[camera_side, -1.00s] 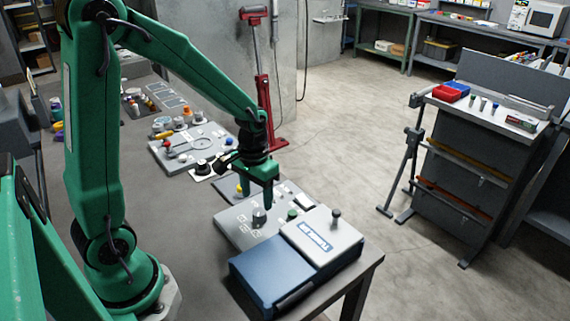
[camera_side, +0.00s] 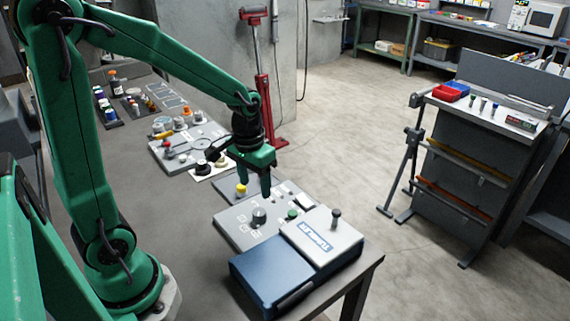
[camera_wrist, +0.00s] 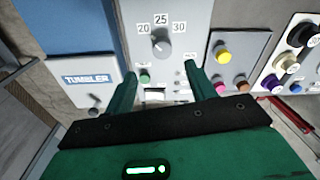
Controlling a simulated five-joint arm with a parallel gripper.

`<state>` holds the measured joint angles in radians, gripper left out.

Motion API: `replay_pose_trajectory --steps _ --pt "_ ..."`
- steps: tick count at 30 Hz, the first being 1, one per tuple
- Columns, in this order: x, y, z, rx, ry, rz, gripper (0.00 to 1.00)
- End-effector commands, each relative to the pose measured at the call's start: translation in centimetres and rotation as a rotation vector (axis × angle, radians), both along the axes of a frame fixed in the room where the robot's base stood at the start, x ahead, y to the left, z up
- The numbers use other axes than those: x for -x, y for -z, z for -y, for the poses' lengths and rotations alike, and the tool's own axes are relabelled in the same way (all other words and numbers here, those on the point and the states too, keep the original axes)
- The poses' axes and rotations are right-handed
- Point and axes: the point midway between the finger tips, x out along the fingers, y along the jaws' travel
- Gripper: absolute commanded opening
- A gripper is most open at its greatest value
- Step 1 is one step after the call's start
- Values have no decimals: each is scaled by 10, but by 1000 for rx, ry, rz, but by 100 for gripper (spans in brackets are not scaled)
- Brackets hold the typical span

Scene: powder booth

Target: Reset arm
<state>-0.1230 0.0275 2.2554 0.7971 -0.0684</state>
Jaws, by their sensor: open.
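My green arm ends in my gripper (camera_side: 254,184), which is open and empty above the grey control panel (camera_side: 235,226). In the wrist view my gripper's two fingers (camera_wrist: 160,82) are spread apart over the lower part of that panel. The panel has a dark knob (camera_side: 259,216), marked 20, 25 and 30 in the wrist view (camera_wrist: 161,46). I see no contact between the fingers and the panel.
The blue and grey tumbler box (camera_side: 265,277) stands at the table's front corner. A yellow button (camera_side: 241,189) is on a smaller panel behind. Another panel (camera_side: 172,156) with knobs and several bottles stand farther back. A grey cart (camera_side: 465,160) stands apart at right.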

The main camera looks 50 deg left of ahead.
Motion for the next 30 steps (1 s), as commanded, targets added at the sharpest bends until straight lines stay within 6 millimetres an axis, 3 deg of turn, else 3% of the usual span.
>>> replay_pose_trajectory --steps 15,30 --pt "44 -77 23 -25 94 217 56" --pt "93 -117 38 -43 176 402 56"
